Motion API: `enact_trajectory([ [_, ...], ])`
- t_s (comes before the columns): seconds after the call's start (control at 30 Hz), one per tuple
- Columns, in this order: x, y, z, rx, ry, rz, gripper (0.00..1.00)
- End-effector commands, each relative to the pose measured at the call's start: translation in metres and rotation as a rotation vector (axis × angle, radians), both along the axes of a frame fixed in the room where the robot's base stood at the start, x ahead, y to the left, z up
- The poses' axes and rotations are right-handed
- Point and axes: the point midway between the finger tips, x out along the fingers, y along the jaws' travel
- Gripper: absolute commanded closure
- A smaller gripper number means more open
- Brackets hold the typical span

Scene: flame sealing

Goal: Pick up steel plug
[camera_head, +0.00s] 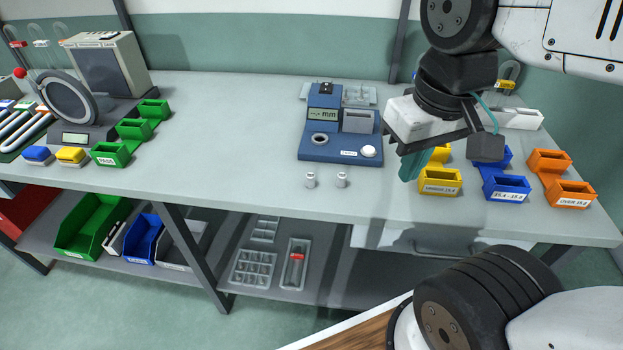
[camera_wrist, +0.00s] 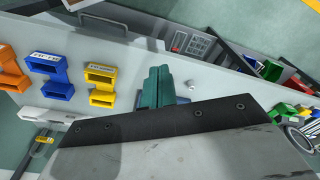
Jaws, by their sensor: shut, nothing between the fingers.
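Two small steel plugs stand apart on the bench in front of the blue gauge: a left plug (camera_head: 311,180) and a right plug (camera_head: 342,180). The wrist view shows one small plug (camera_wrist: 191,84) just right of my fingers. My gripper (camera_head: 408,174) is above the bench, to the right of both plugs and near the yellow bins. Its teal fingers (camera_wrist: 158,72) are shut and empty. The fingers and the wrist plate hide part of the bench in the wrist view.
The blue gauge (camera_head: 340,150) stands behind the plugs. Yellow bins (camera_head: 440,188), blue bins (camera_head: 507,195) and orange bins (camera_head: 572,201) stand to the right. Green bins (camera_head: 111,158) stand far left. The bench (camera_head: 220,170) is clear left of the plugs; its front edge runs close by.

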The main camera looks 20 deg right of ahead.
Motion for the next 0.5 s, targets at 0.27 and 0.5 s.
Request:
enact_trajectory([
  [0.27,0.000,0.000,0.000,0.000,0.000,0.001,0.86],
  [0.5,0.013,0.007,-0.015,-0.002,0.101,0.036,0.56],
])
